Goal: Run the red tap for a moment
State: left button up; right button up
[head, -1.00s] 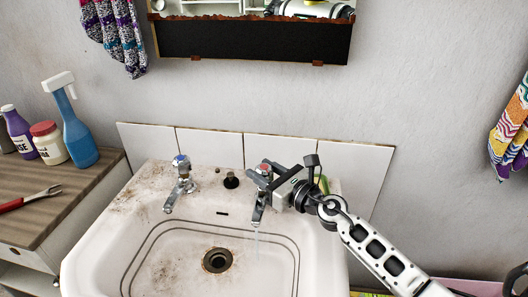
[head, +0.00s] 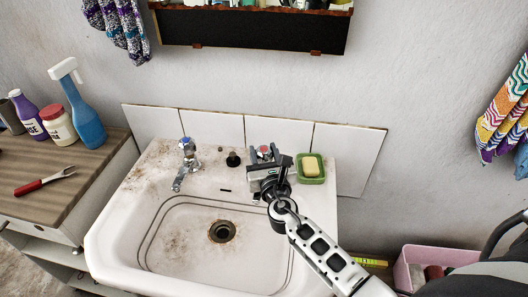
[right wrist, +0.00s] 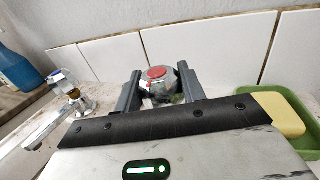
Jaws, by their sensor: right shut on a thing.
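The red tap (head: 264,148) stands at the back right of the white washbasin (head: 120,205). My right gripper (head: 265,158) is at its knob, mostly covering the tap in the head view. In the right wrist view the red-capped metal knob (right wrist: 157,73) sits between the two fingers of the right gripper (right wrist: 159,88), which is shut on it. The spout is hidden behind my gripper, and I cannot tell whether water runs. The blue tap (head: 188,150) stands apart to the left. My left gripper is not in view.
A green dish with yellow soap (head: 311,167) is close right of my gripper. A black plug (head: 233,159) lies between the taps. A spray bottle (head: 85,115) and a red-handled tool (head: 44,182) are on the left cabinet. The basin's bowl is empty.

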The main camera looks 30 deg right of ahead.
dwell(0.3)
jog(key=o, duration=1)
jog(key=shift+b+v, duration=1.1)
jog(key=shift+v, duration=6.85)
